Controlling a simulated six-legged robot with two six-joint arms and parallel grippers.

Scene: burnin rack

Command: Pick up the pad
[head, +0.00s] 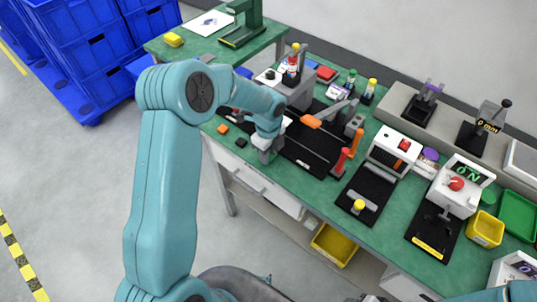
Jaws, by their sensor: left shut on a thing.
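My left gripper (265,155) points down over the near left part of the green bench. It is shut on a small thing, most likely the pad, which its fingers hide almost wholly. I cannot make out the pad's shape or colour, or whether it touches the bench. A small orange block (223,128) and a small black block (241,142) lie on the bench to the left of the gripper. My right gripper is not in view.
A black fixture plate (306,158) with orange and red handles lies just right of the gripper. Further right stand a white box with a red button (404,145), another press unit (457,184) and a yellow bin (486,229). Blue crates (95,50) stand at the back left.

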